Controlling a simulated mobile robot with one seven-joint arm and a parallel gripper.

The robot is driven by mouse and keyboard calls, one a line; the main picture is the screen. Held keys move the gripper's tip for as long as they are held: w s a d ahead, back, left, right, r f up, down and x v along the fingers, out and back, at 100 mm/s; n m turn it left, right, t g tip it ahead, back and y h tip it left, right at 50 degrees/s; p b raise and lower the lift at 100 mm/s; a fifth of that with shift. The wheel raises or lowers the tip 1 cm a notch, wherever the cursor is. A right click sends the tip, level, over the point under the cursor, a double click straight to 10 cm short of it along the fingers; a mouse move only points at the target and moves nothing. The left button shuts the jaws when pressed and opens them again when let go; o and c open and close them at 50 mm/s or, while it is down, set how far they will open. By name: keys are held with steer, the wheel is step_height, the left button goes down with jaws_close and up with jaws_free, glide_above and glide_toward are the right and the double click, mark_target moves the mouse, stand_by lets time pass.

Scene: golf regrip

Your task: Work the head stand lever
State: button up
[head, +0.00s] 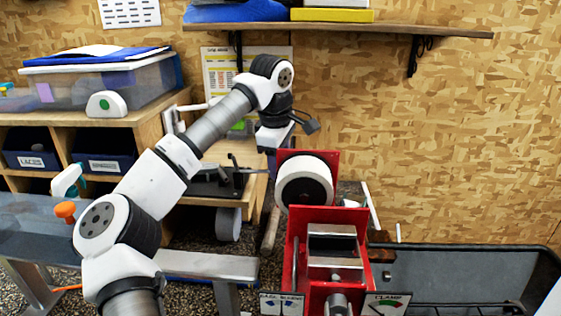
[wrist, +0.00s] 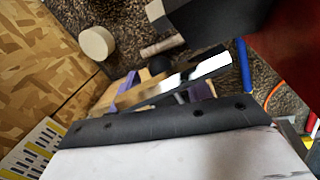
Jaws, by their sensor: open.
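My gripper (head: 273,142) is at the end of my raised arm in the head view, above the bench and just left of the red machine's back plate. Its jaws are open and seem empty. A black stand-like fixture (head: 218,182) with thin rods is on the bench to the lower left of my gripper. I cannot tell which part is the head stand lever. A pale rod (head: 370,207) leans at the right side of the red machine (head: 297,250). In the wrist view, a shiny metal bar (wrist: 180,84) crosses in front of purple pieces; whether it touches my jaws is unclear.
A white roller (head: 303,184) sits behind the red machine's clamp. A dark bin (head: 460,255) stands to the right. A wooden shelf (head: 340,29) hangs above my arm. Cubbies (head: 140,136) with a clear tub (head: 110,85) stand at left.

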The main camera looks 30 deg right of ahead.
steer(key=shift+x, duration=0.8)
steer(key=shift+c, duration=0.4)
jaws_close()
